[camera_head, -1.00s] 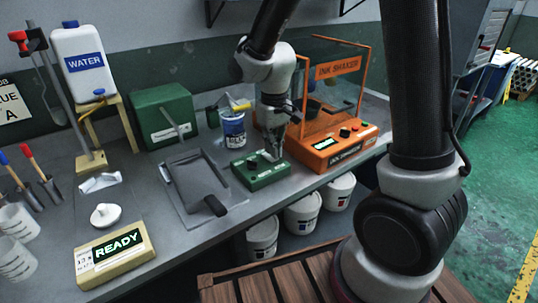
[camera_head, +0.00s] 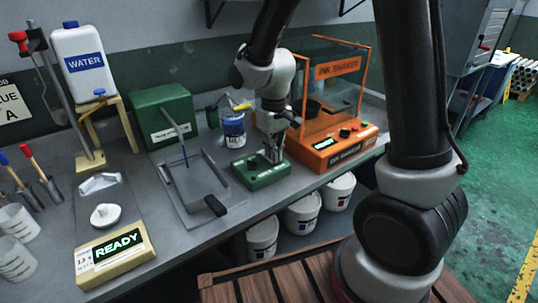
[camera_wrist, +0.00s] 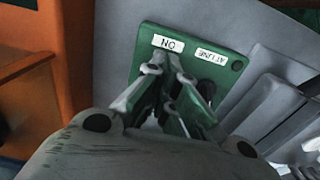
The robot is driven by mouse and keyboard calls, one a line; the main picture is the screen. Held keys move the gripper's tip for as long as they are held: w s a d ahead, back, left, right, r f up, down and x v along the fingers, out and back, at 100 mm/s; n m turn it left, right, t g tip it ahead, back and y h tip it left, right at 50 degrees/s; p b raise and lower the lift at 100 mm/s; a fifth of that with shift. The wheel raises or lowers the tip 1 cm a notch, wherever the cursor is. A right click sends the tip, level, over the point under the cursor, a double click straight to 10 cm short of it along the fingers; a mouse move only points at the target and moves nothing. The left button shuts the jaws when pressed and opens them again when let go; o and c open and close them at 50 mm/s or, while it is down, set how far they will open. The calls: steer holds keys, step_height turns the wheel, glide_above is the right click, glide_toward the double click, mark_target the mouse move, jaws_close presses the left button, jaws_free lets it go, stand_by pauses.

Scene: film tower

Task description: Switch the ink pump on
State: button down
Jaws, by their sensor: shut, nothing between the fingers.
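A green control box (camera_head: 262,170) with dark knobs or buttons sits on the bench. In the wrist view the control box (camera_wrist: 144,62) shows labels reading ON and, less clearly, AT LINE. My gripper (camera_head: 274,158) is shut and empty, with its fingertips low over the box's right part. In the wrist view my gripper (camera_wrist: 168,62) covers the area just beside the ON label, so any switch there is hidden and I cannot tell if the tips touch it.
The orange ink shaker (camera_head: 345,150) stands right of the control box. A blue-and-white can (camera_head: 234,135) stands behind it. A cream box reading READY (camera_head: 117,254) is at the front left. White buckets (camera_head: 303,214) stand below the bench edge.

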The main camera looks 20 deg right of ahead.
steer(key=shift+r, duration=3.5)
steer(key=s+d+r+m+t, duration=0.1)
steer(key=s+d+r+t, duration=0.1)
steer(key=s+d+r, duration=0.4)
steer(key=s+d+r+m+t, duration=0.2)
steer(key=s+d+r, duration=0.4)
steer(key=s+d, duration=0.3)
steer(key=s, duration=0.4)
steer(key=shift+r+m, duration=0.25)
steer(key=shift+m, duration=0.05)
